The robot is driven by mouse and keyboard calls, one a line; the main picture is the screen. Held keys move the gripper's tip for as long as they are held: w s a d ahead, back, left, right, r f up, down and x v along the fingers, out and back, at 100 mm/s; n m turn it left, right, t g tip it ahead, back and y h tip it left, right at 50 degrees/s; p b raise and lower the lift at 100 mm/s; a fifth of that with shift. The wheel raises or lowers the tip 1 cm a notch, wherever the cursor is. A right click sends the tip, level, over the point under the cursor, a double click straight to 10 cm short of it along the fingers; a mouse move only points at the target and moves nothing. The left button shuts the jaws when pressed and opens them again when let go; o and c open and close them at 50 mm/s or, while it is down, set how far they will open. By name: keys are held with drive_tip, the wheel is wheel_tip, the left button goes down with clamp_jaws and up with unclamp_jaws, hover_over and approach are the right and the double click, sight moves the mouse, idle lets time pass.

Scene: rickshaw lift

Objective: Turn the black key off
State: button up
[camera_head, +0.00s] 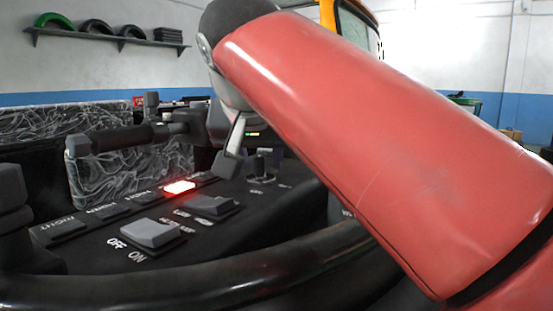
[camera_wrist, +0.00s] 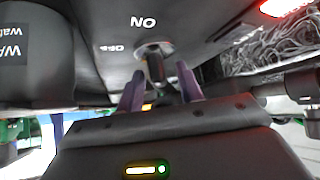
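The black key (camera_wrist: 155,68) stands in a round silver key switch on the dark panel, seen upside down in the wrist view. White ON and OFF labels are printed beside the switch. My gripper (camera_wrist: 158,83) is open, with one purple finger on each side of the key. A gap shows between the key and each finger, so the gripper does not appear to hold it. How deep the fingers reach along the key is hard to tell. I cannot make out the key in the head view, where my red arm covers much of the right side.
The dashboard carries rocker switches, including a grey one (camera_head: 152,233) marked OFF and ON and a lit red one (camera_head: 179,187). A dark steering wheel rim (camera_head: 215,285) crosses the front. A wall shelf (camera_head: 105,39) with tyres is far behind.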

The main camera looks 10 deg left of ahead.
clamp_jaws()
idle(0.5)
drive_tip(key=n+g+y, duration=0.1)
drive_tip(key=n+y, duration=0.3)
drive_tip(key=n, duration=0.1)
drive_tip(key=shift+w+d+n+g+p, duration=0.1)
drive_tip(key=shift+n+g+p, duration=0.2)
drive_tip(key=shift+g+p, duration=0.1)
drive_tip(key=shift+n+g+y+p, duration=0.3)
drive_tip(key=shift+n+g+y, duration=0.35)
drive_tip(key=shift+n, duration=0.5)
drive_tip(key=shift+n+g+y+p, duration=0.25)
drive_tip(key=shift+n+g+y, duration=0.4)
drive_tip(key=shift+n, duration=0.5)
unclamp_jaws()
